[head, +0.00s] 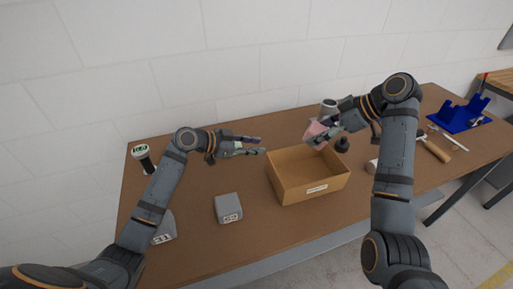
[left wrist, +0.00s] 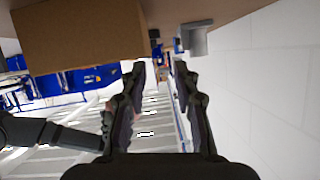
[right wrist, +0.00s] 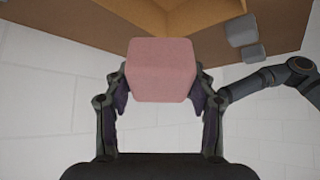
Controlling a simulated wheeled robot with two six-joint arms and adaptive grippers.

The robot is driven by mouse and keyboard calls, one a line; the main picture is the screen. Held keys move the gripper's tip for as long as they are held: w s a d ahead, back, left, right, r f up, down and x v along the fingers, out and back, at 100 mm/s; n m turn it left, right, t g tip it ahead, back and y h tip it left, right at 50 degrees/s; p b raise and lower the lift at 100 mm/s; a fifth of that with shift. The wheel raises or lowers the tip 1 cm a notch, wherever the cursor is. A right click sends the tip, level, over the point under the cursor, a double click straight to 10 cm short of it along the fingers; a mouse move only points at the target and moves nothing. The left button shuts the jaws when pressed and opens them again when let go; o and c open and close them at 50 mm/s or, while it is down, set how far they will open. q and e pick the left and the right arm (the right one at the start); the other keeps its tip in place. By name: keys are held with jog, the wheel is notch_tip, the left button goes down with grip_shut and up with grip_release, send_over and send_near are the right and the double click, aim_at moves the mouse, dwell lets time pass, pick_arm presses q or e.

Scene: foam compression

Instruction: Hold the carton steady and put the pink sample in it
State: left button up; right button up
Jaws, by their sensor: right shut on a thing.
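The open brown carton (head: 318,194) stands on the table and looks empty where its inside shows. My right gripper (head: 314,133) is shut on the pink sample (head: 317,130), holding it above the carton's back edge. In the right wrist view, the pink sample (right wrist: 160,70) sits between both fingers, with the carton (right wrist: 125,15) beyond it. My left gripper (head: 262,146) is open near the carton's back left corner. In the left wrist view, nothing is between its fingers (left wrist: 160,68), and the carton (left wrist: 80,40) lies to their left.
A grey block (head: 228,208) stands left of the carton and another (head: 166,230) near the front left. A dark object (head: 342,145) stands behind the carton. A blue rack (head: 460,115) is at the far right.

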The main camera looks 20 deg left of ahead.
pick_arm(q)
jog(key=d+h, duration=0.1)
jog(key=g, duration=0.1)
send_over(286, 163)
jog(key=shift+n, duration=0.4)
notch_tip(286, 163, down, 5)
jog(key=shift+a+r, duration=0.1)
jog(key=shift+r, duration=0.05)
jog(key=shift+c, duration=0.4)
grip_shut()
